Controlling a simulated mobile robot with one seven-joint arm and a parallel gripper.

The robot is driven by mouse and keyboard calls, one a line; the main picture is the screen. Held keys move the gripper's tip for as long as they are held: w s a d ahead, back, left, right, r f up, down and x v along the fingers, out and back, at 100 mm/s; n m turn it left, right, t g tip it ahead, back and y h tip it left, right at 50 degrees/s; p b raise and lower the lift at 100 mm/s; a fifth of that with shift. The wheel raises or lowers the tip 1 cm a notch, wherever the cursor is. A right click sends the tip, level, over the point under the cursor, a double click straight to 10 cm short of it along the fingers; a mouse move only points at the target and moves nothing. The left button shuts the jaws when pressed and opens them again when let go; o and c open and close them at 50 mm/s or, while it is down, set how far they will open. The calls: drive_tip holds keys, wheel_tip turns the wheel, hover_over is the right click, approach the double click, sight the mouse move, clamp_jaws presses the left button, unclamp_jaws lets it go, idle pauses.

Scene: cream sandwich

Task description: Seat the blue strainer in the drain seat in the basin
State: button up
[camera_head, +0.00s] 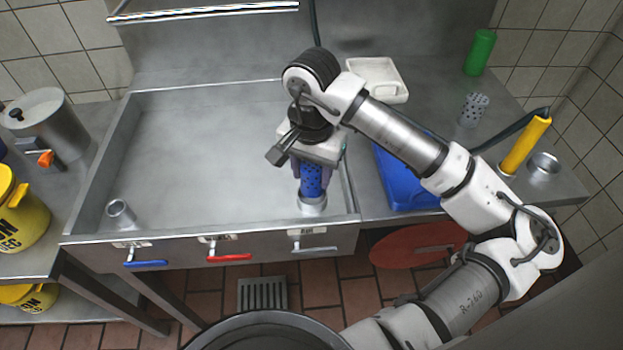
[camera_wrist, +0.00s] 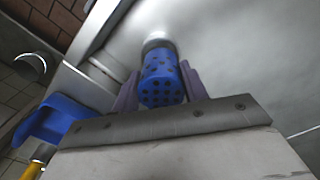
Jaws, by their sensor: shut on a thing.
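The blue strainer (camera_head: 311,181), a perforated cylinder, stands roughly upright between the purple fingers of my gripper (camera_head: 310,168), which is shut on it. Its lower end meets a short metal tube (camera_head: 312,205) at the front right of the basin (camera_head: 215,150). In the wrist view the strainer (camera_wrist: 161,80) lines up with the pale metal ring (camera_wrist: 158,42) of that tube. I cannot tell how far it sits inside. A similar metal tube (camera_head: 121,213) stands at the basin's front left, apart from my gripper.
The basin's middle is bare. Blue, red and grey handles line its front. A blue tray (camera_head: 405,185), a grey perforated cylinder (camera_head: 473,109), a white tray (camera_head: 385,78), a green bottle (camera_head: 480,52) and a yellow cylinder (camera_head: 525,146) are on the right counter. A pot (camera_head: 50,125) stands left.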

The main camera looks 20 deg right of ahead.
sight(312, 181)
drive_tip(key=shift+f, duration=1.7)
drive_tip(key=shift+f, duration=0.2)
drive_tip(key=o, duration=1)
drive_tip(key=shift+r, duration=0.1)
drive_tip(key=shift+r, duration=0.3)
wheel_tip(312, 181, up, 12)
drive_tip(key=shift+f+b, duration=0.15)
drive_tip(key=shift+b, duration=0.85)
